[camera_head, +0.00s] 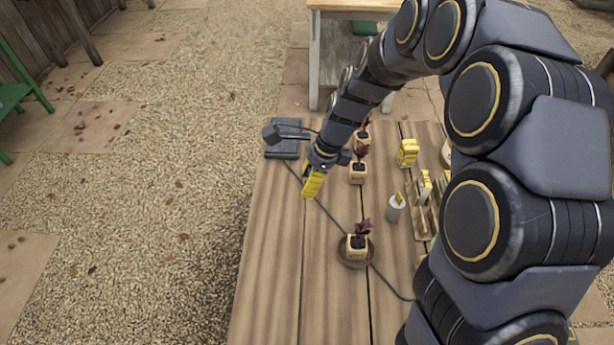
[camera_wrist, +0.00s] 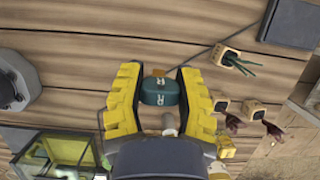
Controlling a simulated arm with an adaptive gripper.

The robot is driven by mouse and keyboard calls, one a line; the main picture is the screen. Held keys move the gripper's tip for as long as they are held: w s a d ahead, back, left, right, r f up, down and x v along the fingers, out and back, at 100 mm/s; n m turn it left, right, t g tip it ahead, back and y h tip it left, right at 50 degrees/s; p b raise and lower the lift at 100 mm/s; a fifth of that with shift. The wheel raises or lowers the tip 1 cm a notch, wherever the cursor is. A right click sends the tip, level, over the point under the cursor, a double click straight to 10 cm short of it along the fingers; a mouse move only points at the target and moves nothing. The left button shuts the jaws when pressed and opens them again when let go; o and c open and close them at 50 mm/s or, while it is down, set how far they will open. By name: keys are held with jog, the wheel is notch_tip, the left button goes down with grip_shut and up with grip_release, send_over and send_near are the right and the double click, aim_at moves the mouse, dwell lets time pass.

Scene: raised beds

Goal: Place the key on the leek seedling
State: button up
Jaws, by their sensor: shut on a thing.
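My gripper (camera_head: 309,194) has yellow fingers and is over the far left part of the wooden table. In the wrist view my gripper (camera_wrist: 158,92) is closed around a small dark teal object with pale lettering, which looks like the key (camera_wrist: 157,93). The key cannot be made out in the head view. The leek seedling (camera_wrist: 237,61), thin green leaves in a small pale wooden cube pot, lies right of the fingers in the wrist view, apart from the key. In the head view it cannot be seen, probably hidden behind my gripper or wrist.
Dark red seedlings in cube pots (camera_head: 357,173) stand nearby; one rests on a brown saucer (camera_head: 343,254). A dark grey box (camera_head: 284,139) with a cable sits at the far left corner. A white bottle (camera_head: 395,208) and yellow packets (camera_head: 408,152) are on the right.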

jog(key=w+f, duration=0.2)
jog(key=w, duration=0.3)
jog(key=w+f, duration=0.3)
jog(key=w, duration=0.2)
jog(key=w+f, duration=0.2)
jog(key=w, duration=0.2)
jog(key=shift+w+f, duration=0.25)
jog(key=shift+w, duration=0.15)
jog(key=shift+w+f, duration=0.25)
jog(key=shift+f, duration=0.15)
jog(key=shift+d+x, duration=0.15)
jog(key=shift+x, duration=0.55)
jog(key=shift+d+x, duration=0.15)
jog(key=shift+x, duration=0.5)
jog(key=shift+f, duration=0.15)
jog(key=o, duration=1)
jog(key=shift+f, duration=0.1)
jog(key=shift+c, duration=0.2)
